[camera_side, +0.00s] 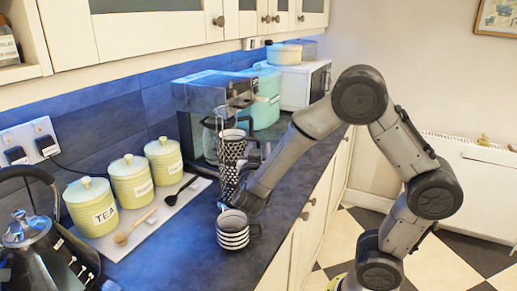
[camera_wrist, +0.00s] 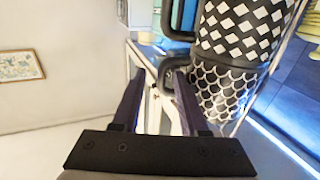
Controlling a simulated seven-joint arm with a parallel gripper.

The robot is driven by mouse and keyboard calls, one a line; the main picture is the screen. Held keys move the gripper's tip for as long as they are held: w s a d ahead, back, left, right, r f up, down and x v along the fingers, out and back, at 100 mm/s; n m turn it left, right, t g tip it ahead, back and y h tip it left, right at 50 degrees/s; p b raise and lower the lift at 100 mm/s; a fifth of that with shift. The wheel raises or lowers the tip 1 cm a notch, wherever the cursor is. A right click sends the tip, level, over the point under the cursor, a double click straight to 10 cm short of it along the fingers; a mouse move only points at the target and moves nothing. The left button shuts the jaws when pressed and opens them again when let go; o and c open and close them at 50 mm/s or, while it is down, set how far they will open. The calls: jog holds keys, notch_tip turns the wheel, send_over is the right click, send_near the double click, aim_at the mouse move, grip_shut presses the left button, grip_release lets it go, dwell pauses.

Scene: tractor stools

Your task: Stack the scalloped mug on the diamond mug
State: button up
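In the wrist view, which appears upside down, the scalloped mug (camera_wrist: 218,90) and the diamond mug (camera_wrist: 238,28) stand end to end and look in contact. In the side view they form one tall stack (camera_side: 231,155) by the coffee machine, handles to the right. The scalloped mug appears to be the upper one; the patterns are too small to confirm this from the side. My gripper (camera_wrist: 157,75) is open. Its fingers are beside the scalloped mug's black handle, which shows near the right fingertip; contact cannot be told. In the side view my fingertips are hard to make out.
A striped mug (camera_side: 233,230) stands in front, near the counter edge. A coffee machine (camera_side: 205,105) is behind the stack. Yellow canisters (camera_side: 130,180) and spoons lie left on a white board (camera_side: 135,235). A kettle (camera_side: 35,245) is front left. Cupboards hang above.

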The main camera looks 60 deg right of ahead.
jog(key=shift+a+r, duration=0.2)
jog(key=shift+r, duration=0.15)
jog(key=v, duration=1.1)
jog(key=w+a+r+n+t+y, duration=0.2)
jog(key=w+a+n+t+y, duration=0.15)
jog(key=w+t+y, duration=0.35)
jog(key=a+r+n+y, duration=0.45)
jog(key=a+y, duration=0.35)
jog(key=y, duration=0.2)
jog(key=s+d+f+n+g, duration=0.2)
jog(key=s+f+g, duration=0.2)
jog(key=s, duration=0.6)
jog(key=s+d+f+n+g, duration=0.2)
jog(key=s+f+n+g, duration=0.1)
jog(key=s, duration=0.8)
jog(key=shift+s+d+f+n+g, duration=0.15)
jog(key=shift+d+f+n+g, duration=0.2)
jog(key=shift+f+g, duration=0.3)
